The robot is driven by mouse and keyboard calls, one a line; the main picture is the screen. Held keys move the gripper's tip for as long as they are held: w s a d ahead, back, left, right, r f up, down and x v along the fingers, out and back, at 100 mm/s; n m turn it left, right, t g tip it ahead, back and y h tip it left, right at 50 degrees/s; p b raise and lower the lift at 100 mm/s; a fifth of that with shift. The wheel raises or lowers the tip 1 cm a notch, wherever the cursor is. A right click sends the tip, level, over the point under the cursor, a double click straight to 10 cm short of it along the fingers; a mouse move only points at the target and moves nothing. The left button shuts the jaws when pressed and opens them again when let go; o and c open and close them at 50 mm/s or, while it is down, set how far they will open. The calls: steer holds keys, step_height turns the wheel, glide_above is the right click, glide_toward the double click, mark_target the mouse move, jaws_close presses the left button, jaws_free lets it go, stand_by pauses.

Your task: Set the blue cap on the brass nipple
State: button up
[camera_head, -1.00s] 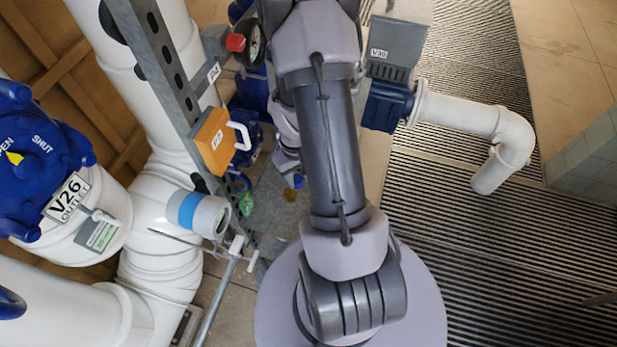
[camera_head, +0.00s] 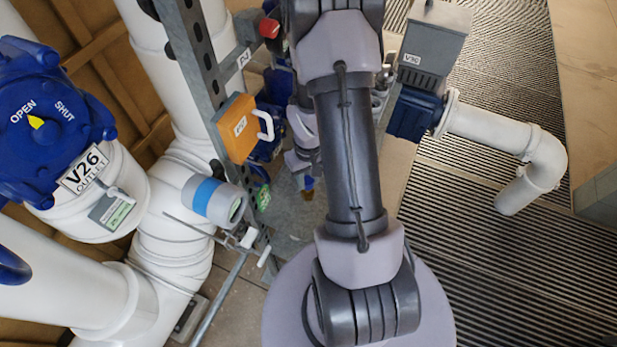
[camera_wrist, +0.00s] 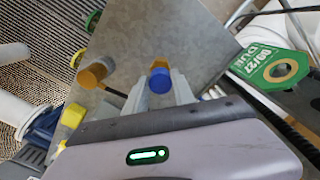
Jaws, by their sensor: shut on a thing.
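The blue cap (camera_wrist: 160,82) is between the two pale fingers of my gripper (camera_wrist: 162,92), which is shut on it. The brass nipple (camera_wrist: 158,66) shows just beyond the cap in the wrist view, partly covered by it. In the head view, the small blue cap (camera_head: 309,182) appears directly above the brass nipple (camera_head: 308,195), over a grey plate. They overlap or nearly touch in the picture; I cannot tell whether the cap is seated. My arm hides most of the gripper in the head view.
On the grey plate (camera_wrist: 130,45) stand a brown-gold fitting (camera_wrist: 93,75) and a yellow piece (camera_wrist: 73,115). A green tag (camera_wrist: 270,68) is at right. In the head view, an orange box (camera_head: 238,127) and a perforated upright (camera_head: 198,60) stand left of my arm.

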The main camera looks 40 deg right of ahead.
steer(key=shift+f+b, duration=0.2)
steer(key=shift+b, duration=0.1)
steer(key=shift+f+b, duration=0.25)
steer(key=shift+b, duration=0.05)
stand_by(0.3)
stand_by(0.8)
steer(key=shift+f+b, duration=0.5)
steer(key=shift+b, duration=0.2)
steer(key=shift+f+b, duration=0.45)
steer(key=shift+b, duration=0.05)
steer(key=o, duration=1.2)
